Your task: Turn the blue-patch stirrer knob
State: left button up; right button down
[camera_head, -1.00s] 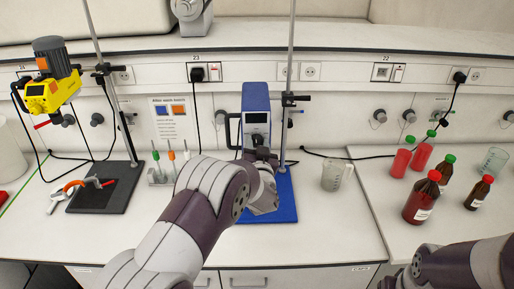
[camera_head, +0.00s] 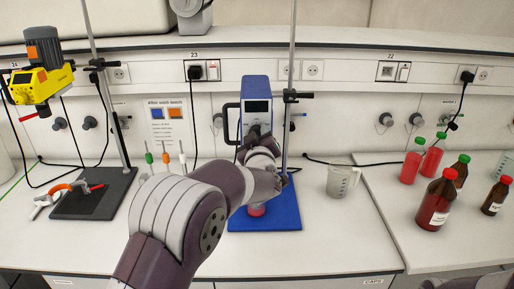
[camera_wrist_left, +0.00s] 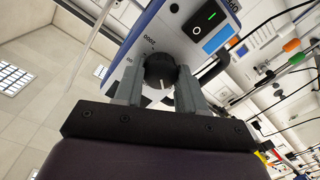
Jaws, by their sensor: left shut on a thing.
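The blue stirrer (camera_head: 256,88) with a dark display stands on a blue base plate (camera_head: 285,212) at the middle of the bench. In the left wrist view its front panel shows a blue patch (camera_wrist_left: 217,39), a switch with a green light and a round black knob (camera_wrist_left: 160,70) with a white mark. The two grey fingers of my left gripper (camera_wrist_left: 160,88) are on either side of the knob and shut on it. In the head view my left wrist (camera_head: 262,160) hides the knob and lower stirrer. My right gripper is out of view.
A yellow stirrer (camera_head: 40,84) hangs on a stand at the left. A clear beaker (camera_head: 341,181) stands right of the blue base. Red and brown bottles (camera_head: 437,202) stand farther right. A metal rod (camera_head: 290,120) rises just right of the blue stirrer.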

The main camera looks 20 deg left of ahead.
pick_arm(q)
jog(key=shift+f+n+b, duration=0.25)
jog(key=shift+n+b, duration=0.55)
jog(key=o, duration=1.1)
jog(key=shift+r, duration=0.15)
jog(key=shift+c, duration=0.2)
jog(key=b+v, duration=0.3)
jog(key=v, duration=0.9)
jog(key=shift+s, duration=0.3)
jog(key=shift+d, duration=0.1)
